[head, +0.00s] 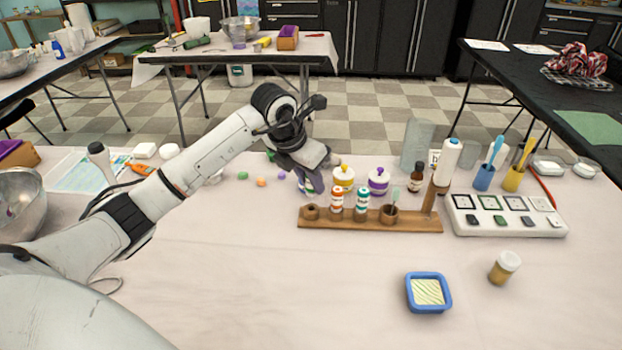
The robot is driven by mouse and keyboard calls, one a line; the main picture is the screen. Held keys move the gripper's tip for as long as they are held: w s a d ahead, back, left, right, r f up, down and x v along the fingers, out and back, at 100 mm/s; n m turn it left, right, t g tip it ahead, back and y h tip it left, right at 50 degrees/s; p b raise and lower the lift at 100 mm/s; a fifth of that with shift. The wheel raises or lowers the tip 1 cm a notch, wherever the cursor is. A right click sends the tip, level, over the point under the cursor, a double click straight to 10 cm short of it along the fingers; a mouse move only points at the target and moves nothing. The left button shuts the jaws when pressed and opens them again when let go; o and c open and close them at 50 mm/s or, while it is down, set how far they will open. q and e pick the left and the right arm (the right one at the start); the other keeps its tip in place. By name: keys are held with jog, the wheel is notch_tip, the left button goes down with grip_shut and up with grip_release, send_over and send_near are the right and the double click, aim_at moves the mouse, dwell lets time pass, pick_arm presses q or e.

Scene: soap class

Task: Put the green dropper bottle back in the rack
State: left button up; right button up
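The wooden rack (415,225) stands mid-table. A white bottle with orange bands (337,203) and a white bottle with teal-green bands (362,203) stand upright in it. Its left place (311,212) looks empty. A small brown holder (389,215) on its right part has a thin greenish dropper-like piece (395,196) sticking up. I cannot tell which item is the green dropper bottle. My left gripper (311,187) points down just behind the rack's left end. Its fingertips are small and dark, so I cannot see whether they hold anything. My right gripper is not in view.
Behind the rack are a yellow-topped bottle (343,177), a purple-topped bottle (378,180) and a brown bottle (416,178). A white swatch panel (508,227) lies right. A blue dish (428,293) and a small jar (504,268) stand in front.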

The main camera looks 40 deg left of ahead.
aim_at(309, 191)
pick_arm(q)
jog(key=shift+r, duration=0.1)
dwell(0.4)
jog(key=shift+f+b, duration=1.55)
jog(key=shift+f, duration=0.85)
jog(key=o, duration=1.1)
jog(key=shift+c, duration=0.2)
